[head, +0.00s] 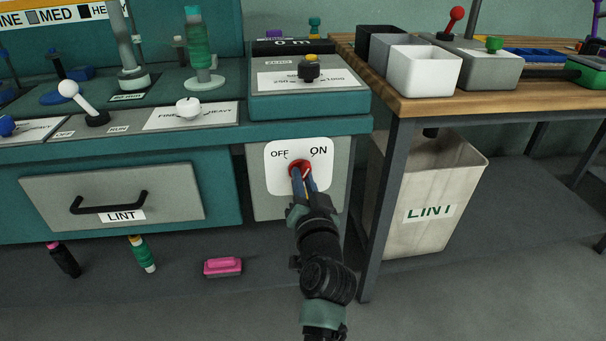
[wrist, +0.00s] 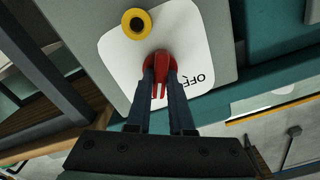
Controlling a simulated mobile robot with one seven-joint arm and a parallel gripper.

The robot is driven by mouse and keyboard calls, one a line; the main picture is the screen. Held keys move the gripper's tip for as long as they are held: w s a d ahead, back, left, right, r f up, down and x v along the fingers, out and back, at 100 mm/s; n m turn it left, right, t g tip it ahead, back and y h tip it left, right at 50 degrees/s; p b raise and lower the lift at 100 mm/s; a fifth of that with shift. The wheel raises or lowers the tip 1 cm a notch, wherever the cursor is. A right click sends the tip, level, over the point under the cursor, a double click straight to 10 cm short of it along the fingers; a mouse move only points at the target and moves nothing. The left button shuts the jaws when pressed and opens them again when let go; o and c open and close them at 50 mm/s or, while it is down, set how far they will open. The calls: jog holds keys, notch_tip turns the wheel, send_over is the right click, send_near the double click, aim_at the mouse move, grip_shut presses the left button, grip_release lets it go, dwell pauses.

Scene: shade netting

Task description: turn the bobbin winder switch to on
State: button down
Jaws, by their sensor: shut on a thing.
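The bobbin winder switch is a red rotary knob (head: 300,165) on a white plate (head: 323,155) marked OFF at upper left and ON at upper right. In the head view my gripper (head: 302,174) reaches up to it from below, and its fingers cover part of it. In the wrist view the red knob (wrist: 159,62) has a raised grip between the two blue fingers of my gripper (wrist: 160,78), which are shut on it. The OFF label shows upside down at right; ON is hidden there. I cannot tell exactly which mark the knob points to.
A yellow ring-shaped part (wrist: 137,23) is close to the knob in the wrist view. A drawer (head: 115,193) marked LINT is to the left. A table leg (head: 385,210) and a lint bin (head: 430,190) stand close on the right. A pink brush-like block (head: 222,266) lies below.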

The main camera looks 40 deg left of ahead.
jog(key=shift+m+p, duration=0.55)
jog(key=shift+m, duration=1.05)
jog(key=shift+f, duration=0.1)
jog(key=c, duration=0.8)
grip_release()
jog(key=p+v, duration=0.2)
jog(key=v, duration=1.1)
